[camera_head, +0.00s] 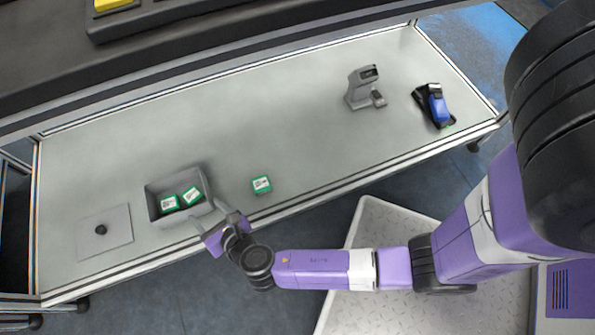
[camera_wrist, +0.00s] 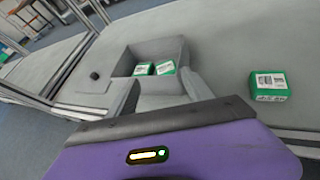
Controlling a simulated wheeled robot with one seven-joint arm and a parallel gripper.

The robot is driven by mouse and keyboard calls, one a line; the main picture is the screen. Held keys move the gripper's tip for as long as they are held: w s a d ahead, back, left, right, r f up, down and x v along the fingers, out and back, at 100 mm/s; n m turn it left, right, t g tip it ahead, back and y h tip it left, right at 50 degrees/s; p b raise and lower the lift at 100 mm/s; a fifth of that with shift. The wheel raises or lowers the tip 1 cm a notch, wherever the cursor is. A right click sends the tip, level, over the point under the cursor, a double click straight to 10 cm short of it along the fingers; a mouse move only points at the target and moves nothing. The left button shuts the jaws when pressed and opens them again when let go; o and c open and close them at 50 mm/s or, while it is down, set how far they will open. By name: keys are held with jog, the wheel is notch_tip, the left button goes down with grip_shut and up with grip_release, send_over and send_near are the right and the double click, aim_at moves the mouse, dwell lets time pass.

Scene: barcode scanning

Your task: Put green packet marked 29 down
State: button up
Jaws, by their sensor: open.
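A green packet with a white label (camera_head: 262,184) lies alone on the grey table, right of the bin. It also shows at the right of the wrist view (camera_wrist: 269,86). Two more green packets, a left one (camera_head: 169,203) and a right one (camera_head: 192,195), lie inside the grey bin (camera_head: 150,207); the wrist view shows the bin (camera_wrist: 128,62) too. The numbers on the labels are too small to read. My gripper (camera_head: 219,218) is open and empty at the bin's near right side. Its fingers (camera_wrist: 160,97) point toward the bin in the wrist view.
A grey plate with a black knob (camera_head: 101,230) is left of the bin. A grey scanner stand (camera_head: 364,88) and a blue and black device (camera_head: 434,104) stand at the right of the table. The table's middle is clear. A dark shelf overhangs the back.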

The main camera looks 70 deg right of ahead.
jog(key=s+r+m+y, duration=0.2)
jog(key=s+m+y, duration=0.2)
jog(key=s+m, duration=1.1)
jog(key=s+d+r+m+t, duration=0.1)
jog(key=s+r+m, duration=0.5)
jog(key=r, duration=0.5)
jog(key=s+d+r+m+t, duration=0.2)
jog(key=s+r+m, duration=0.5)
jog(key=r, duration=0.5)
jog(key=shift+s+m, duration=0.2)
jog(key=shift+m, duration=0.8)
jog(key=shift+d, duration=0.1)
notch_tip(320, 180, up, 31)
jog(key=p, duration=3)
jog(key=shift+f+p, duration=0.2)
jog(key=shift+p, duration=0.15)
